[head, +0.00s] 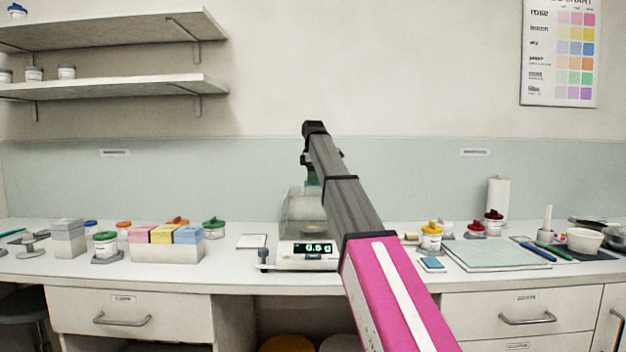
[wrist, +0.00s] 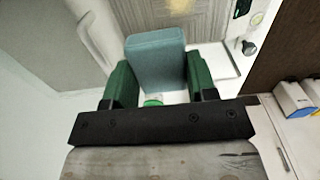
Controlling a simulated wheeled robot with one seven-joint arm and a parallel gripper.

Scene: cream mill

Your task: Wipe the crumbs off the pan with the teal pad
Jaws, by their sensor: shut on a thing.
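My gripper (wrist: 158,78) has green fingers shut on the teal pad (wrist: 155,58), one finger on each side of it. In the head view my gripper (head: 311,178) is above the bench scale (head: 308,253), partly behind my arm. The scale's readout is lit. Its pan (head: 312,229) shows as a small pale patch inside a clear curved shield (head: 294,206). My arm hides part of the scale. Crumbs are too small to make out in the head view, and the pad covers part of the scale in the wrist view.
A divided box (head: 165,248) of coloured packs and several lidded jars stand left of the scale. At right are a yellow-lidded jar (head: 431,238), a small blue item (head: 432,264), a pale green mat (head: 500,256) and a paper roll (head: 498,195). Shelves hang upper left.

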